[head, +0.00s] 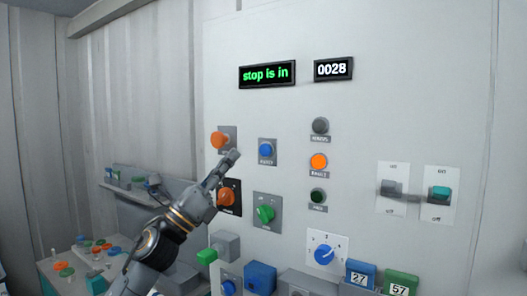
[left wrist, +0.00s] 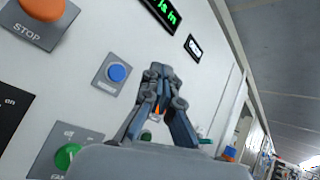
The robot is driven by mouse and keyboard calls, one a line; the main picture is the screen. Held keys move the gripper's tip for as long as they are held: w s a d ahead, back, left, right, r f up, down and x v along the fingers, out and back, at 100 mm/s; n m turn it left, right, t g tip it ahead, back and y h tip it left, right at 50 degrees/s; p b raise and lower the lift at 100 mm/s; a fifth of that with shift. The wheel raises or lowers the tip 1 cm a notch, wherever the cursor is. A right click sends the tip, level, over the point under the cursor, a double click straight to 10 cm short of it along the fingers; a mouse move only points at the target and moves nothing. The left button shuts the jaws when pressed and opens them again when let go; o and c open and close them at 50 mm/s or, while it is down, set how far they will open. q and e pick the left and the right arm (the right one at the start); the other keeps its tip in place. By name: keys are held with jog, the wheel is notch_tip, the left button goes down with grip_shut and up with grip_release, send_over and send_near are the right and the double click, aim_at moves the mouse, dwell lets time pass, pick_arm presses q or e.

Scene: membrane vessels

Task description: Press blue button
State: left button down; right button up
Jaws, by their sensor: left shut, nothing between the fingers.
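The blue button (head: 266,150) is a round cap on a grey square plate on the white panel, right of the orange stop button (head: 220,141). In the left wrist view the blue button (left wrist: 117,73) shows left of my fingers, uncovered. My left gripper (head: 233,156) is shut and empty, with its fingertips left of the blue button and below the stop button in the head view. The closed fingers also show in the left wrist view (left wrist: 160,75). They appear apart from the blue button. My right gripper is not in view.
A green display (head: 267,74) reads "stop is in", and a counter (head: 333,69) reads 0028. A green knob (head: 265,213), an orange switch (head: 228,197) and a blue dial (head: 324,255) are nearby. Several boxes line the panel's foot.

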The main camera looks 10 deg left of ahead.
aim_at(265, 150)
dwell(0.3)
pick_arm(q)
jog(key=w+d+b, duration=0.1)
jog(key=w+d, duration=0.2)
jog(key=w, duration=0.5)
jog(key=shift+w, duration=0.2)
jog(key=shift+w+b, duration=0.1)
jog(key=shift+b, duration=0.25)
dwell(1.1)
jog(key=shift+w+d, duration=0.15)
jog(key=shift+w, duration=0.15)
